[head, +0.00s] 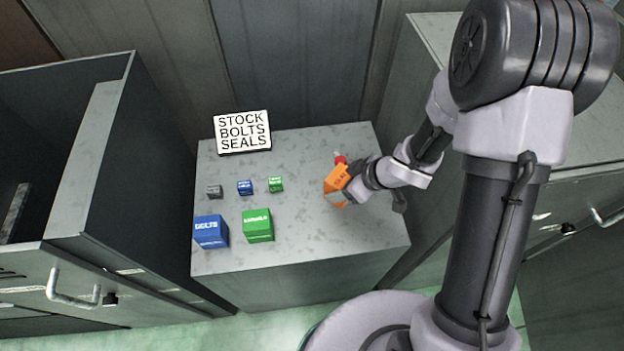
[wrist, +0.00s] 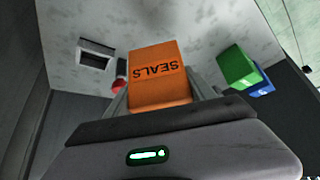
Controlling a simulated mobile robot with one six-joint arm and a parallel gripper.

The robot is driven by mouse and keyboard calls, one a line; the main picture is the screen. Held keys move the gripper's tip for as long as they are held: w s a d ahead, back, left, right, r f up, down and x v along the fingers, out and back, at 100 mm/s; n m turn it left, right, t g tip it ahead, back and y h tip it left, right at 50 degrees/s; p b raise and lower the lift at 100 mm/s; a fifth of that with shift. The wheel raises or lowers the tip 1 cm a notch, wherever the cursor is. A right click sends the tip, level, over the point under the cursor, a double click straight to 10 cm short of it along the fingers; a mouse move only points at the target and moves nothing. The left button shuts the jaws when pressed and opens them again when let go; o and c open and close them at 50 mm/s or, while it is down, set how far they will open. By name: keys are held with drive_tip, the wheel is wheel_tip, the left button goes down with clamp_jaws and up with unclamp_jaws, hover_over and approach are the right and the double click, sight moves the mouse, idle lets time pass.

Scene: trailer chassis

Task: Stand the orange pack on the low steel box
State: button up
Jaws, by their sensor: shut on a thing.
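The orange pack (head: 336,188), lettered SEALS in the wrist view (wrist: 158,72), is between the two fingers of my gripper (head: 346,184). My gripper is shut on it, over the right part of the low steel box (head: 310,235). I cannot tell whether the pack touches the box top. Part of the pack is hidden by my gripper in the head view.
Blue (head: 211,231) and green (head: 257,225) packs stand at the box's front left, with several smaller packs behind them. A sign (head: 242,132) stands at the back. A small red thing (head: 340,159) is behind the orange pack. The box's front right is clear.

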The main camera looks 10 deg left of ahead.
drive_tip(key=f+b, duration=0.2)
drive_tip(key=f, duration=0.2)
drive_tip(key=f+b, duration=0.1)
drive_tip(key=f, duration=0.2)
drive_tip(key=shift+s+f+b, duration=0.2)
drive_tip(key=shift+f+b, duration=0.2)
drive_tip(key=shift+r, duration=0.25)
drive_tip(key=shift+c, duration=0.9)
drive_tip(key=shift+f, duration=0.1)
drive_tip(key=o, duration=1.8)
drive_tip(key=shift+f, duration=0.1)
drive_tip(key=shift+o, duration=0.2)
